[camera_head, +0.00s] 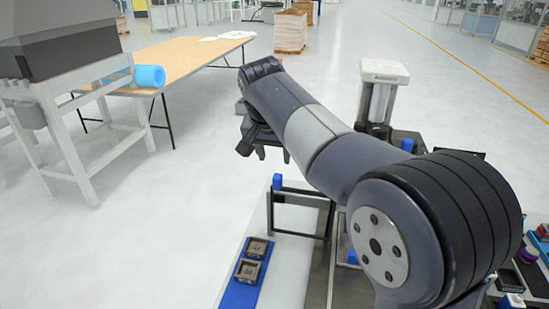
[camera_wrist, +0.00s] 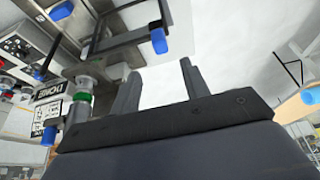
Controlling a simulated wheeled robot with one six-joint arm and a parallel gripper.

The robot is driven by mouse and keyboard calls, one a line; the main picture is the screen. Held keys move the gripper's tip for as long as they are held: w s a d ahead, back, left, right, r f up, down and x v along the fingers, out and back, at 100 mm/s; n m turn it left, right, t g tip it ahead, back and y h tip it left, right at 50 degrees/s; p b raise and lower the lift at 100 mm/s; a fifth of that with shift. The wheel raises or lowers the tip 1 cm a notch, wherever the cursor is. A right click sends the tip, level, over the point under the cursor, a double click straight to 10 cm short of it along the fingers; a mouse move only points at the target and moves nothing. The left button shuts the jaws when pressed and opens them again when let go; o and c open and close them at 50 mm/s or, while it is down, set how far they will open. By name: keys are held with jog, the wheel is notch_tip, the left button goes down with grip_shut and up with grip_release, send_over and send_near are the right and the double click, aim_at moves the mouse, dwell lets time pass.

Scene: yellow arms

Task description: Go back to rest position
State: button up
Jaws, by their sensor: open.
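My gripper (camera_head: 268,150) is at the end of my raised grey arm in the head view, left of the arm's elbow. It hangs above the bench's far end and the floor. In the wrist view its two dark fingers (camera_wrist: 160,88) stand apart with nothing between them. My gripper is open and empty, clear of any object. The rest of my arm spans the middle and right of the head view and hides part of the bench behind it.
A blue strip (camera_head: 240,291) with two dark square parts (camera_head: 253,258) lies on the bench at bottom centre. A wooden table (camera_head: 185,58) and a grey machine on a white stand (camera_head: 75,120) are at the left. A white-topped post (camera_head: 384,75) stands behind my arm. Floor between is clear.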

aim_at(279, 176)
jog(key=shift+f, duration=0.1)
jog(key=p+x, duration=0.1)
jog(key=x, duration=0.9)
jog(key=shift+w+f, duration=0.1)
jog(key=shift+w+d+f, duration=0.1)
jog(key=shift+d+f, duration=0.15)
jog(key=shift+f, duration=0.05)
jog(key=shift+d+r, duration=0.1)
jog(key=shift+d, duration=0.35)
jog(key=shift+b, duration=0.3)
